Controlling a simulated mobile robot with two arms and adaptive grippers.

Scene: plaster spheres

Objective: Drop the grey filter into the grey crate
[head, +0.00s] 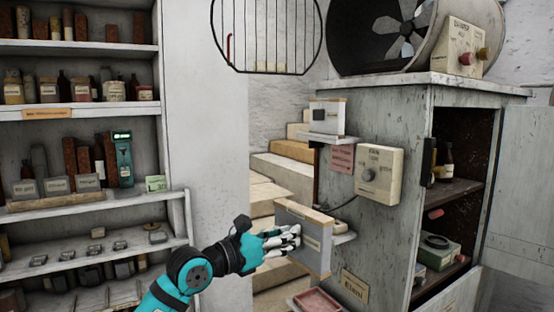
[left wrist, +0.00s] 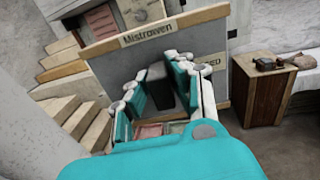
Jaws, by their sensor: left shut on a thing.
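A grey panel with pale wooden edges, which looks like the grey filter (head: 317,253), stands upright beside the cabinet in the head view. In the left wrist view the filter (left wrist: 106,66) carries a label reading "Mistrowen". My left gripper (head: 291,237) is at its face; the fingers (left wrist: 158,92) are shut around a dark grey block (left wrist: 157,82) that looks like its handle. The fingers partly hide the face. I cannot tell whether the filter touches the small ledge (head: 343,238) behind it. I cannot clearly pick out the grey crate. My right gripper is not in view.
A reddish tray (head: 317,301) lies low below the filter. The cabinet (head: 393,225) stands to the right with a control box (head: 379,176) on its side. A similar panel (head: 327,114) sits on a higher ledge. Steps (head: 280,180) lie behind; crowded shelves (head: 80,110) are left.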

